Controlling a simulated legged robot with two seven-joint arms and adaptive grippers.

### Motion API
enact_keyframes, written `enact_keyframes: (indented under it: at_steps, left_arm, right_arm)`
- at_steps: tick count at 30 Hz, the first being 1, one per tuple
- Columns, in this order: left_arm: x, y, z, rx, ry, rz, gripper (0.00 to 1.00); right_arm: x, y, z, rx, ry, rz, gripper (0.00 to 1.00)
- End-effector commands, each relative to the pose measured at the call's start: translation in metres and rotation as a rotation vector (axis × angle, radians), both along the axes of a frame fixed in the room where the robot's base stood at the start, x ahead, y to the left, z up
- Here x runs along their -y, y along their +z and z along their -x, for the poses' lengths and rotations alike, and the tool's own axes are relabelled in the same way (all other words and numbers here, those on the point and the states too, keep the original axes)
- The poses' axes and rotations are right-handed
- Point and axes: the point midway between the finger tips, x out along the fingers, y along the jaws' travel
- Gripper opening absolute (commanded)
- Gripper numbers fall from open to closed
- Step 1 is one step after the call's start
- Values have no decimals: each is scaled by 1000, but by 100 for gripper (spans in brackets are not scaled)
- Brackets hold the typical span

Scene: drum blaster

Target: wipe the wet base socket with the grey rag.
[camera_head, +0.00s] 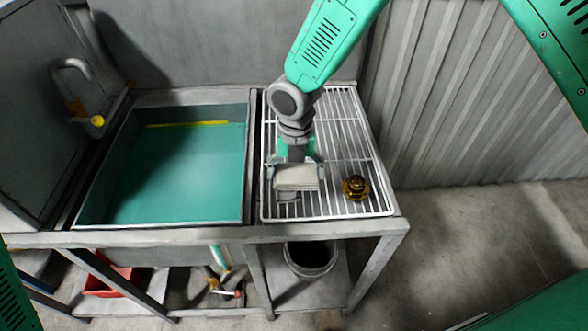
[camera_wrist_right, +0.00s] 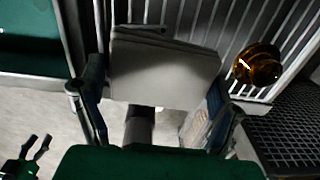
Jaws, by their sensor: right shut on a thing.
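My right gripper (camera_head: 297,172) is over the wire rack and shut on the grey rag (camera_head: 297,179), a pale folded pad. In the right wrist view the rag (camera_wrist_right: 165,72) spans the space between the fingers. A brass-amber round piece with a domed top (camera_head: 355,187) stands on the rack to the right, apart from the rag; it also shows in the right wrist view (camera_wrist_right: 258,65). I cannot tell whether it is the base socket. A small grey part (camera_head: 287,198) shows just below the rag. My left gripper (camera_wrist_right: 38,148) shows small at the lower left, fingers apart and empty.
The white wire rack (camera_head: 345,130) is mostly bare. A corrugated wall (camera_head: 450,100) is on the right. A dark bucket (camera_head: 311,258) stands below.

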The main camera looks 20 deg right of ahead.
Motion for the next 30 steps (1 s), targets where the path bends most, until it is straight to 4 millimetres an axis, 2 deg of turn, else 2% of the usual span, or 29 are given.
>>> enact_keyframes:
  at_steps: [18, 30]
  left_arm:
    - [0, 5, 0, 0, 0, 0, 40]
    - [0, 5, 0, 0, 0, 0, 40]
  right_arm:
    - [-39, -1, -13, -1, 1, 0, 60]
    - [-41, -1, -14, -1, 1, 0, 60]
